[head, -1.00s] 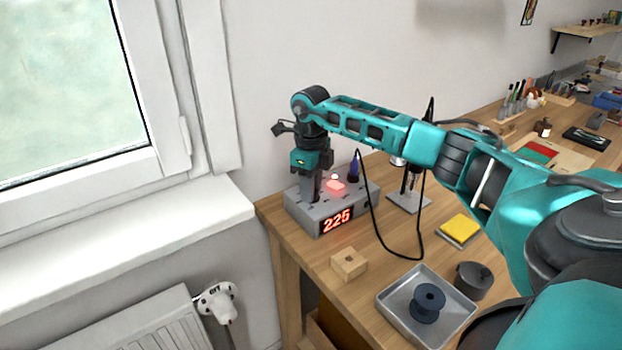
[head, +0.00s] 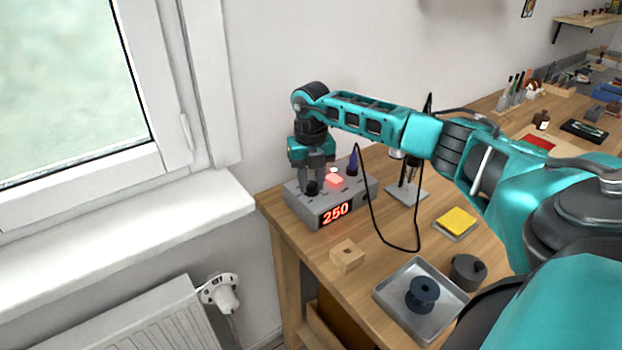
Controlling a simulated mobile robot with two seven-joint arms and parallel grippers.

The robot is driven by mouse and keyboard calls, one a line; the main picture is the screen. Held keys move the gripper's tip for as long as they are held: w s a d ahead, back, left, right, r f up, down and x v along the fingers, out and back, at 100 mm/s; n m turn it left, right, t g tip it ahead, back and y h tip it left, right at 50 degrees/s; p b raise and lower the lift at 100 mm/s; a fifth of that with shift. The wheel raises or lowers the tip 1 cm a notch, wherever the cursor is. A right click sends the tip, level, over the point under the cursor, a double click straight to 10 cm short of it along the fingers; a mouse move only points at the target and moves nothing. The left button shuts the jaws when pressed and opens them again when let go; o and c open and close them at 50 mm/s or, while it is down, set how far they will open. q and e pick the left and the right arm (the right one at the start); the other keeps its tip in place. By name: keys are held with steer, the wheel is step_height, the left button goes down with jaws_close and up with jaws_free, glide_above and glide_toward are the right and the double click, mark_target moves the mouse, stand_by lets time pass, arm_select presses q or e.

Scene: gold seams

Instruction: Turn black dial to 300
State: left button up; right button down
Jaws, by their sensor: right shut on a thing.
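The black dial (head: 312,188) sits on top of the grey control box (head: 297,204), at its left part. My right gripper (head: 313,183) points straight down over the box and is shut on the dial, which its fingers partly hide. The red display (head: 336,213) on the front of the box reads 250. A red lit part (head: 334,181) shows on the top of the box, right of the dial. My left gripper is not in view.
A wooden block (head: 347,256) lies in front of the box. A metal tray (head: 390,290) with a dark spool (head: 423,293) and a dark pot (head: 467,271) stand nearer. A black cable (head: 371,222) loops down right of the box. A yellow sponge (head: 457,221) lies farther right.

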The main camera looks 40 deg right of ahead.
mark_target(311, 183)
steer(key=shift+m, duration=0.7)
steer(key=c, duration=0.8)
jaws_free()
steer(key=shift+r, duration=0.1)
step_height(311, 183, up, 13)
steer(key=shift+f, duration=0.1)
